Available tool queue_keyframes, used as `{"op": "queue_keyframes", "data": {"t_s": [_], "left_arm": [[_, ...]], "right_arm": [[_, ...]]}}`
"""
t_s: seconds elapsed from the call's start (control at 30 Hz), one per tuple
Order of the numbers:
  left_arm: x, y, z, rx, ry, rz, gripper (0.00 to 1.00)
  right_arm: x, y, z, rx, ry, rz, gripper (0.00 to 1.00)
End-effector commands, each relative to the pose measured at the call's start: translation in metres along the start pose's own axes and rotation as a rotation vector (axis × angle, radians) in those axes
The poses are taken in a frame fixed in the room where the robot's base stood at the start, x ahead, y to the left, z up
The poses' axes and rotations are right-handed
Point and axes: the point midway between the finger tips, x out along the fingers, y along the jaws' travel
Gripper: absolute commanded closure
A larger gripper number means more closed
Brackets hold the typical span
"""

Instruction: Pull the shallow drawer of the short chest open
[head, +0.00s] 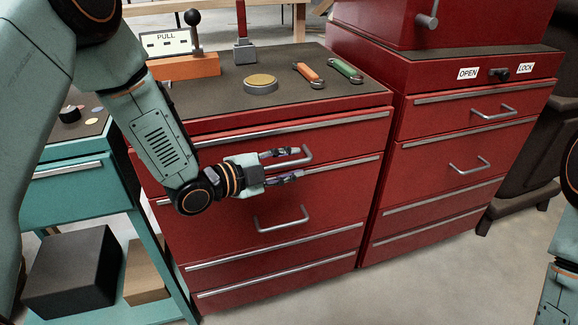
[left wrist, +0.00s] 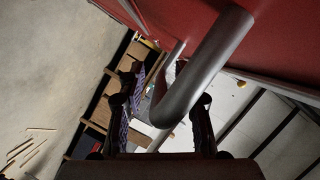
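The short chest (head: 345,100) is red with a dark top and stands in the middle of the head view. Its shallow top drawer (head: 350,139) looks flush with the front and has a grey bar handle (head: 308,154). My left gripper (head: 300,164) is in front of this drawer, its open fingers above and below the handle. In the left wrist view the handle (left wrist: 205,70) passes between the two spread fingers (left wrist: 160,118). I cannot tell whether either finger touches it. My right gripper is out of view; only part of that arm shows at the right edge.
A deeper drawer below has its own handle (head: 281,222). A taller red chest (head: 445,150) stands close on the right. A teal cart (head: 85,190) stands left, with a dark box (head: 72,275) low down. Wrenches (head: 308,73) and a round tin (head: 260,86) lie on top.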

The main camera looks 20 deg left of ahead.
Motion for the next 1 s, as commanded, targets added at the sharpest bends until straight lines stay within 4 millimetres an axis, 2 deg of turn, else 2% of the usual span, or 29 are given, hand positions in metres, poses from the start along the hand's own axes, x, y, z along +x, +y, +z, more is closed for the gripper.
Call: {"op": "queue_keyframes", "data": {"t_s": [0.27, 0.67, 1.0], "left_arm": [[0.001, -0.0004, -0.0002, 0.0, 0.0, -0.001, 0.66], [0.0007, -0.0003, -0.0002, 0.0, 0.0, 0.0, 1.0], [0.0005, -0.0001, -0.0002, -0.001, 0.0, 0.0, 1.0]], "right_arm": [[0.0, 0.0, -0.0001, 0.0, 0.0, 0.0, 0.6], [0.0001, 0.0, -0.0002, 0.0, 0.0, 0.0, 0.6], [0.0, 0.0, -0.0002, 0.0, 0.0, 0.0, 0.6]]}}
